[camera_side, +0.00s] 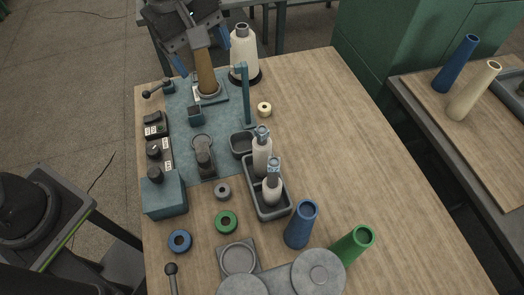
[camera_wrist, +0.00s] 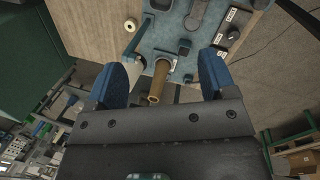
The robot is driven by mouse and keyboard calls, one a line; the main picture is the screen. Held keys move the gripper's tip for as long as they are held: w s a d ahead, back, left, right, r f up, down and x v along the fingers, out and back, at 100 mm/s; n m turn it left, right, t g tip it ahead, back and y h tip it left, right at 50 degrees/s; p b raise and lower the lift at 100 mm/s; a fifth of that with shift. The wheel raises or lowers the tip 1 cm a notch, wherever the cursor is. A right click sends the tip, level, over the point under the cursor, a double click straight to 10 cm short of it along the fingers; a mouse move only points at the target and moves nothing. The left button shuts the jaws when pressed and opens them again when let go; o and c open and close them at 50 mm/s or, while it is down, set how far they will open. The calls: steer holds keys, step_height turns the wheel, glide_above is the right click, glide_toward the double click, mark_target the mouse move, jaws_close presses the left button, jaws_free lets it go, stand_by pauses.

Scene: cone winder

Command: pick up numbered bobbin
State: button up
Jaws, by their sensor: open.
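My gripper (camera_side: 203,53) is open at the top of the side view, over the far end of the table. Its two blue fingers also show in the wrist view (camera_wrist: 161,65), spread apart. A tall brown cone (camera_side: 206,76) stands upright on the blue-grey plate below it. In the wrist view the brown cone (camera_wrist: 158,82) appears between the fingers, apart from both. Two pale bobbins with grey tops, one behind (camera_side: 261,158) and one in front (camera_side: 271,191), stand in a dark tray (camera_side: 268,213). I can read no number on any bobbin.
A white cone (camera_side: 243,50) on a black base stands close right of my gripper, near a blue post (camera_side: 245,95). Control boxes (camera_side: 163,196) line the left edge. The table's right side is clear.

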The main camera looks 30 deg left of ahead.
mark_target(262, 128)
steer(key=w+d+f+n+g, duration=0.25)
steer(key=d+f+n, duration=0.25)
steer(key=d+f, duration=0.3)
steer(key=shift+t, duration=0.45)
steer(key=f, duration=0.4)
steer(key=d+f, duration=0.1)
steer(key=f, duration=0.3)
steer(key=d+f, duration=0.1)
steer(key=f, duration=0.2)
steer(key=shift+s+d+f, duration=0.15)
steer(key=shift+d+f, duration=0.05)
steer(key=shift+f, duration=0.2)
steer(key=shift+c, duration=0.3)
steer(key=c, duration=0.9)
steer(key=shift+r, duration=0.15)
